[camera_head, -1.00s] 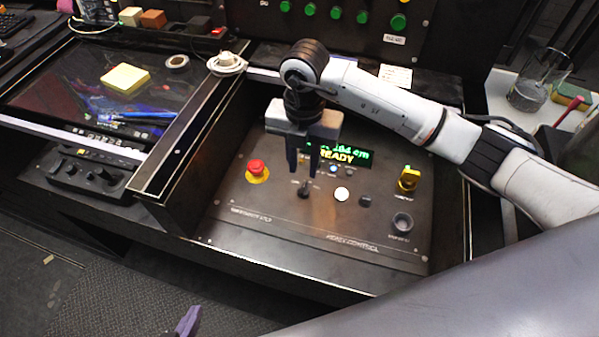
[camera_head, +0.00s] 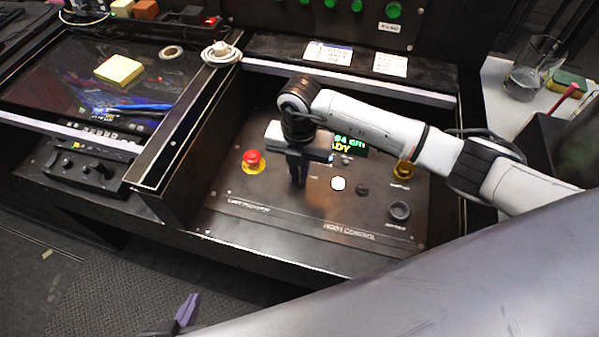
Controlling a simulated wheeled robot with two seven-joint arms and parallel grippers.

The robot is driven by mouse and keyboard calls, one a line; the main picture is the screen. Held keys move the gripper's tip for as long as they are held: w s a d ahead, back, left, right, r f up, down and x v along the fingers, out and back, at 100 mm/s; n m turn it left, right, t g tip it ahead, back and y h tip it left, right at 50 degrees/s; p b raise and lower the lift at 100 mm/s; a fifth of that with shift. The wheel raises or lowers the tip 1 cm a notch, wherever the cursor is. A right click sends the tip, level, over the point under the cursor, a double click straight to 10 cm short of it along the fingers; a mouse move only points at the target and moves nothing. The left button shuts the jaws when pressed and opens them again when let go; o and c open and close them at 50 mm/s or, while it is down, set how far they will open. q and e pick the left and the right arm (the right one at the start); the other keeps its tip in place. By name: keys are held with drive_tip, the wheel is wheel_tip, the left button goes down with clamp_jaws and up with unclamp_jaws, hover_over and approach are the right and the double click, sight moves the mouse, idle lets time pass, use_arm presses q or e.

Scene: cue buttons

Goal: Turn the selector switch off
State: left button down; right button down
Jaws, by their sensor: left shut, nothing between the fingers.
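The black control panel (camera_head: 290,213) lies in the recessed desk. The selector switch, a small black knob left of the round white button (camera_head: 338,183), is now hidden behind the fingers of my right gripper (camera_head: 298,182). That gripper points down at the panel, its dark fingers close together around the switch's place. My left gripper (camera_head: 188,309) shows only as purple fingertips at the bottom edge, shut and empty, far from the panel.
A red emergency button (camera_head: 252,158) stands left of the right gripper. A black knob (camera_head: 362,190), a yellow switch (camera_head: 403,170) and a dark round socket (camera_head: 400,211) lie to the right. My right arm partly covers the green display (camera_head: 347,145).

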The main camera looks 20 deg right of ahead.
drive_tip(key=shift+n, duration=0.3)
drive_tip(key=n+b, duration=0.3)
drive_tip(key=n, duration=0.2)
drive_tip(key=shift+d+n, duration=0.15)
drive_tip(key=shift+n, duration=0.25)
drive_tip(key=shift+n+b, duration=0.6)
drive_tip(key=shift+n, duration=0.8)
drive_tip(key=shift+r, duration=0.1)
drive_tip(key=c, duration=1.9)
unclamp_jaws()
